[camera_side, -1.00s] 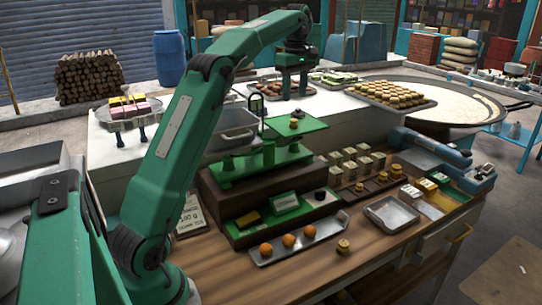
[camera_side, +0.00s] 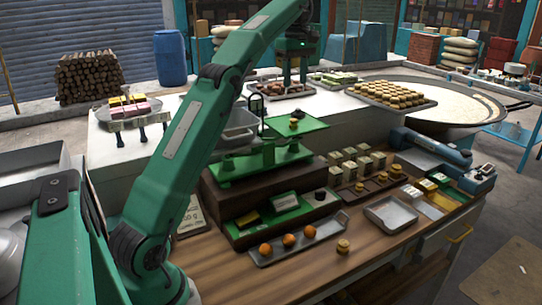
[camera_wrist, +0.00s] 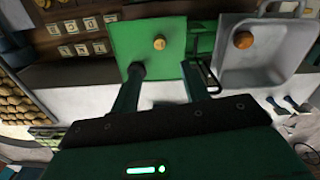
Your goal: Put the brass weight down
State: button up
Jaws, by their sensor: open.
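A small brass weight (camera_side: 295,122) sits on the raised green pan (camera_side: 316,125) of the balance. In the wrist view the brass weight (camera_wrist: 159,43) stands upright on the green pan (camera_wrist: 130,30), beyond my fingertips and roughly midway between them. My gripper (camera_wrist: 162,75) is open with nothing between its fingers. In the side view my gripper (camera_side: 292,86) is above and behind the pan, apart from the weight. The green balance base (camera_side: 262,165) stands on a dark wooden block.
A metal basin (camera_side: 238,132) is beside the pan; an orange ball (camera_wrist: 243,40) lies in it in the wrist view. More brass pieces sit in a wooden rack (camera_side: 345,197). A tray (camera_side: 262,258) holds orange balls. An empty metal tray (camera_side: 392,215) is at right.

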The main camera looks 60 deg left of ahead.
jog(key=shift+d+r, duration=0.1)
dwell(0.4)
jog(key=s+d+r+m+t, duration=0.1)
jog(key=s+d+m, duration=0.4)
jog(key=d, duration=0.3)
jog(key=s+d+r+m+t, duration=0.1)
jog(key=s+d+m+t, duration=0.1)
jog(key=s+d+m, duration=0.4)
jog(key=s+d+f+m+t, duration=0.2)
jog(key=s+d+f+m, duration=0.6)
jog(key=s+d+f, duration=0.3)
jog(key=s+f, duration=0.4)
jog(key=shift+s+d+m+t, duration=0.15)
jog(key=shift+s+m+t, duration=0.15)
jog(key=shift+m, duration=0.1)
